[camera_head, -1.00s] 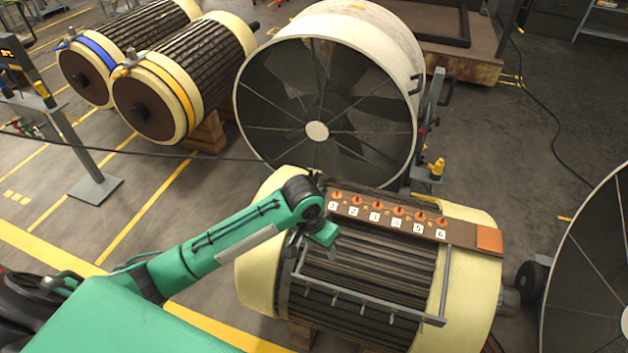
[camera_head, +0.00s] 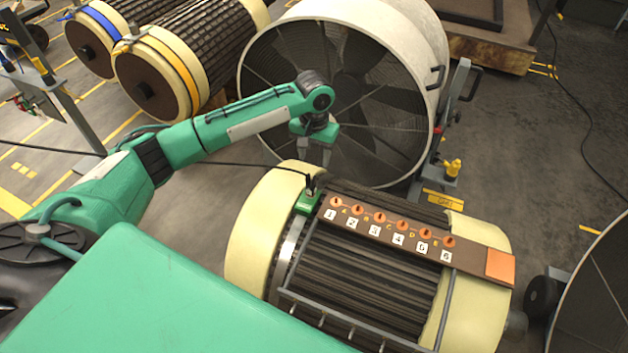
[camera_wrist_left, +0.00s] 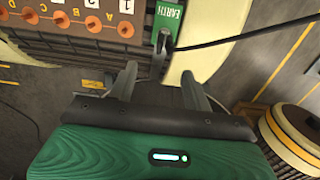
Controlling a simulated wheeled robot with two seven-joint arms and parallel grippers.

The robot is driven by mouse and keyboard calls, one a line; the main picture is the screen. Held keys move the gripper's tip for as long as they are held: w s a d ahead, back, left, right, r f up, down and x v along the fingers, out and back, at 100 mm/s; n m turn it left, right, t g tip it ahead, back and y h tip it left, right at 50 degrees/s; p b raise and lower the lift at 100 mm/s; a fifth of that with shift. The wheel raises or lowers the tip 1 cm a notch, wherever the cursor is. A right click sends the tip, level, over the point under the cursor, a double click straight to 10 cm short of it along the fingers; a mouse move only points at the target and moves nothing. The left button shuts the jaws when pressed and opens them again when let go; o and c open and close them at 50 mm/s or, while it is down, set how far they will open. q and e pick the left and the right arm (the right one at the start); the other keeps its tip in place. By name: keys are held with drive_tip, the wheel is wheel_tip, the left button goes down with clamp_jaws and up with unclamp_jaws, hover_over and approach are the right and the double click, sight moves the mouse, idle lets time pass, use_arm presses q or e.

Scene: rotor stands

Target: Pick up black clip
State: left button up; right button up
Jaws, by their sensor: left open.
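A small black clip (camera_head: 311,184) with a black cable stands on the green EARTH block (camera_head: 307,201) at the upper left end of the rotor. In the left wrist view the clip (camera_wrist_left: 168,44) is at the lower end of the EARTH block, beyond the fingertips. My left gripper (camera_head: 317,157) hangs above and beyond the clip, in front of the large fan. Its two fingers (camera_wrist_left: 160,78) are apart with nothing between them. My right gripper is out of view.
A brown terminal board (camera_head: 412,244) with orange numbered knobs lies across the rotor (camera_head: 258,232). A grey rail frame (camera_head: 335,318) is on its near side. The black cable (camera_head: 230,162) runs left from the clip. A large fan (camera_head: 347,85) stands close behind.

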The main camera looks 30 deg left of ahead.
sight(311, 177)
use_arm(q)
wheel_tip(311, 177, down, 6)
drive_tip(key=shift+f, duration=0.2)
drive_tip(key=shift+s+a+f, duration=0.15)
drive_tip(key=shift+a+f, duration=0.05)
drive_tip(key=shift+f, duration=1.25)
drive_tip(key=shift+s+a+f, duration=0.15)
drive_tip(key=shift+f, duration=1.25)
clamp_jaws()
